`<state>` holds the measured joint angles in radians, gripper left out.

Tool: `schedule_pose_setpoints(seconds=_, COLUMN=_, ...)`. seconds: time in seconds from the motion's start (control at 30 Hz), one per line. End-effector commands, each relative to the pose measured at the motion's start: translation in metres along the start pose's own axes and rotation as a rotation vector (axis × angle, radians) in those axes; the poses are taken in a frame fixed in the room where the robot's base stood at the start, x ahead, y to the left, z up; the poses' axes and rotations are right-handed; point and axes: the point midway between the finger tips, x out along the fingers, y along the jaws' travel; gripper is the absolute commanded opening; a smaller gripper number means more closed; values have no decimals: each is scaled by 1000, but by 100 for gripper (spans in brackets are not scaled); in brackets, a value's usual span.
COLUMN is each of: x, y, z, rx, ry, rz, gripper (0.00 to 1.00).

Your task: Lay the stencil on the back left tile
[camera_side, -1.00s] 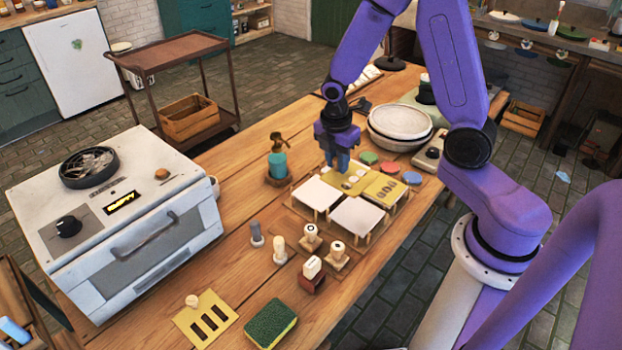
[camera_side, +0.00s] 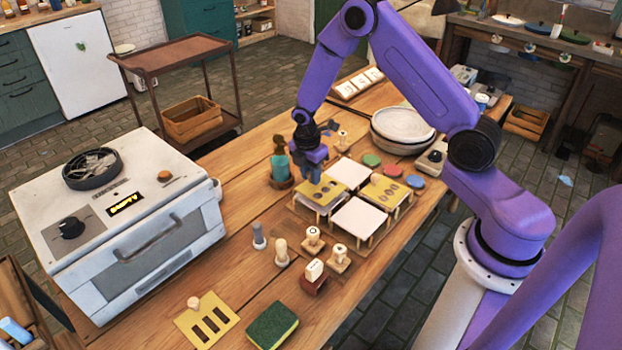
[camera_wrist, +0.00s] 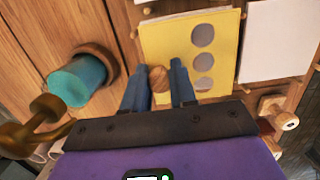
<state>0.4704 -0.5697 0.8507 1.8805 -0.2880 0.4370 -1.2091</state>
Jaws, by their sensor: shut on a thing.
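A yellow stencil (camera_side: 326,196) with round holes is held by a small wooden knob (camera_wrist: 158,79) between the fingers of my gripper (camera_side: 313,177). In the wrist view the stencil (camera_wrist: 185,22) covers a tile position, the left one in the side view, and hides what is under it. I cannot tell whether it touches the tile. Two bare white tiles stand on small supports, one behind (camera_side: 348,172) and one in front (camera_side: 358,217). A second yellow stencil with round holes (camera_side: 397,196) lies on the right tile position.
A teal spray bottle (camera_side: 281,167) stands close left of my gripper. Several stamps (camera_side: 313,239) stand in front of the tiles. A slotted yellow stencil (camera_side: 208,320) and a green sponge (camera_side: 272,324) lie at the front. Coloured discs (camera_side: 371,160) and stacked plates (camera_side: 403,125) are behind right.

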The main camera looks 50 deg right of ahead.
Motion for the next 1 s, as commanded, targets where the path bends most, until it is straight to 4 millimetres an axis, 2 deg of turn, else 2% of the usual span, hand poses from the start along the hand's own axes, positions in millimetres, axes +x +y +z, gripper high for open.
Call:
schedule_pose_setpoints(seconds=0.03, x=8, y=-1, z=-1, rx=-1, ry=0, rz=-4, gripper=0)
schedule_pose_setpoints(seconds=0.17, x=19, y=-1, z=-3, rx=-1, ry=0, rz=-2, gripper=0)
schedule_pose_setpoints(seconds=0.6, x=24, y=-1, z=-3, rx=0, ry=0, rz=-1, gripper=0)
schedule_pose_setpoints(seconds=0.63, x=24, y=-1, z=-3, rx=0, ry=0, rz=-1, gripper=33)
schedule_pose_setpoints(seconds=0.7, x=23, y=-1, z=-3, rx=0, ry=0, rz=0, gripper=52)
schedule_pose_setpoints(seconds=1.0, x=23, y=-1, z=-3, rx=0, ry=1, rz=0, gripper=52)
